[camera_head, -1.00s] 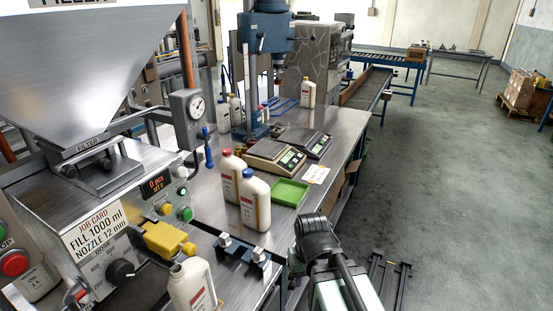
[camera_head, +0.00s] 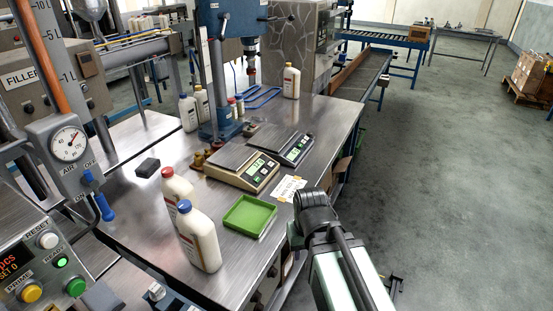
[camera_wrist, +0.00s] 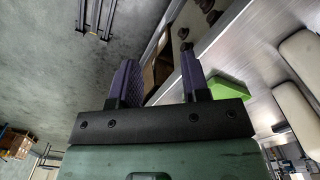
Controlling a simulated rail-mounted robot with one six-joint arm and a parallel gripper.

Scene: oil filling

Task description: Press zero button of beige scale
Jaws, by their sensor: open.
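The beige scale (camera_head: 243,164) stands on the metal bench in the head view, with a dark weighing plate and a front panel with a lit green display. A dark scale (camera_head: 288,145) stands just right of it. My arm reaches into the lower right of the head view, past the bench's front edge and apart from the scales; its fingertips are not clear there. In the wrist view my gripper (camera_wrist: 158,80) is open and empty, its two purple fingers apart. The zero button is too small to make out.
A green tray (camera_head: 250,216) lies on the bench in front of the beige scale. A red-capped bottle (camera_head: 178,196) and a blue-capped bottle (camera_head: 198,238) stand left of the tray. A paper card (camera_head: 288,188) lies by the bench edge.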

